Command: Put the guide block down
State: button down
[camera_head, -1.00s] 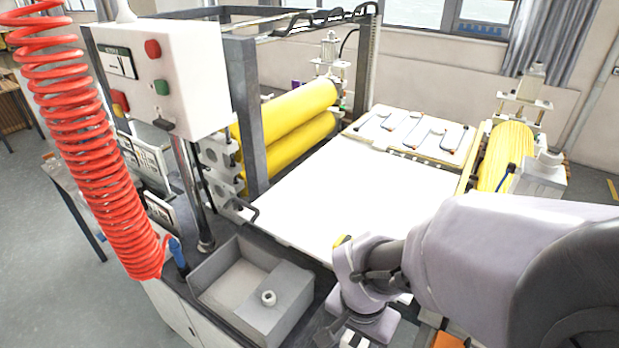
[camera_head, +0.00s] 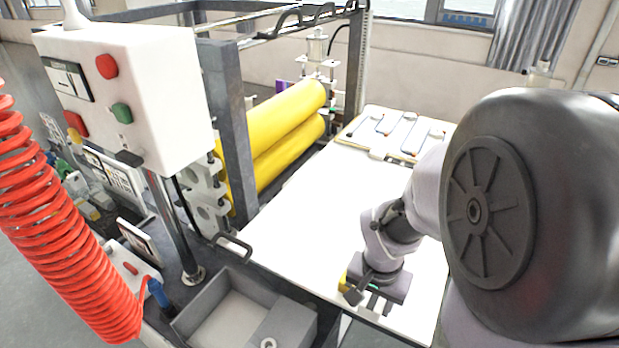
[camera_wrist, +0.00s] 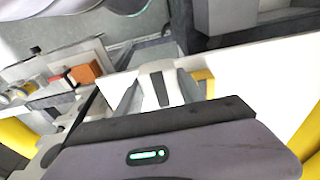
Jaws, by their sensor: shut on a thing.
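A pale block with a dark slot (camera_wrist: 162,84), which looks like the guide block, shows in the wrist view between my gripper's fingers. My gripper (camera_wrist: 160,92) is shut on it. In the head view my gripper (camera_head: 372,300) is over the near part of the white sheet (camera_head: 310,220), close to its front edge. The held block cannot be made out there, and a small yellow part shows beside the wrist. I cannot tell whether the block touches the surface below.
Yellow rollers (camera_head: 275,140) stand at the back left of the sheet. A tray with several hooked items (camera_head: 395,132) lies at the far end. A grey open bin (camera_head: 225,318) and a control box (camera_head: 125,95) are on the left. An orange block (camera_wrist: 84,75) shows in the wrist view.

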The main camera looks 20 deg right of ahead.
jog(key=d, duration=0.2)
jog(key=w+d, duration=0.1)
jog(key=d, duration=0.1)
jog(key=w+d, duration=0.1)
jog(key=d, duration=0.1)
jog(key=shift+w+f, duration=0.25)
jog(key=shift+f, duration=0.05)
jog(key=f, duration=0.2)
jog(key=f+b, duration=0.1)
jog(key=f, duration=0.1)
jog(key=shift+w+d, duration=0.15)
jog(key=shift+d, duration=0.25)
jog(key=shift+r, duration=0.2)
jog(key=shift+f, duration=0.1)
jog(key=c, duration=0.7)
grip_release()
